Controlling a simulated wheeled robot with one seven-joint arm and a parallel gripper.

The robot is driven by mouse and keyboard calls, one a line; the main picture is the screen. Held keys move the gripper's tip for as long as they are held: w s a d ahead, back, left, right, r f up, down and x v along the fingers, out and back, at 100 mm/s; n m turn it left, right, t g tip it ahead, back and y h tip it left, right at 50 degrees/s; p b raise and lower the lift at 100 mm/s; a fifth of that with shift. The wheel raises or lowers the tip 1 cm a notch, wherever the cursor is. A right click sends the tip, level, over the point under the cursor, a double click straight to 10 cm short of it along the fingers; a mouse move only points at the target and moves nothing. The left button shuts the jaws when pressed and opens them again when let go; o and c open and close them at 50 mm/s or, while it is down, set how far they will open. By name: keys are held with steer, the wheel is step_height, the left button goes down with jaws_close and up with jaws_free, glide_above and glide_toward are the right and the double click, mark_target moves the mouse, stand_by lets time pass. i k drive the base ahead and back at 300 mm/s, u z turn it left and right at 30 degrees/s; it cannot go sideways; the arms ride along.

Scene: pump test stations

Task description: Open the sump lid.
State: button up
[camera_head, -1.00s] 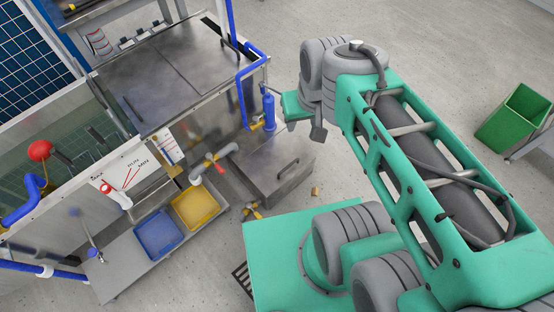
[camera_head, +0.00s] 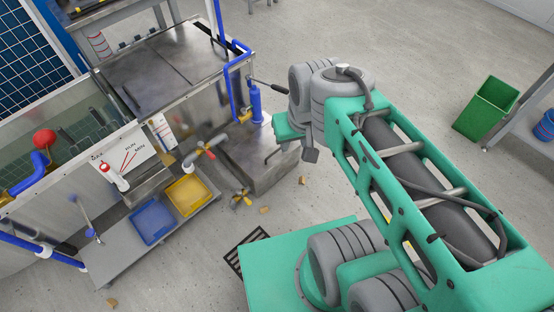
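The sump appears to be the low grey metal box (camera_head: 243,160) on the floor at the right end of the test station. Its flat top looks shut, and a thin dark bar handle (camera_head: 272,155) stands on its right side. My green and grey arm reaches in from the right. Its wrist hangs at the upper right of the box in the picture. A small grey part, seemingly of my gripper (camera_head: 310,154), shows below the wrist, right of the handle. The fingers are not clear, and I see no contact with the handle.
The steel tank (camera_head: 165,70) and blue pipes (camera_head: 229,85) stand behind the box. A blue tray (camera_head: 151,223) and a yellow tray (camera_head: 187,194) sit on a low shelf at left. A floor grate (camera_head: 246,247) lies in front. A green bin (camera_head: 486,105) stands at right.

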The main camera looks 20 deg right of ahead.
mark_target(256, 155)
steer(key=u, duration=0.65)
steer(key=i, duration=0.95)
steer(key=z, duration=0.35)
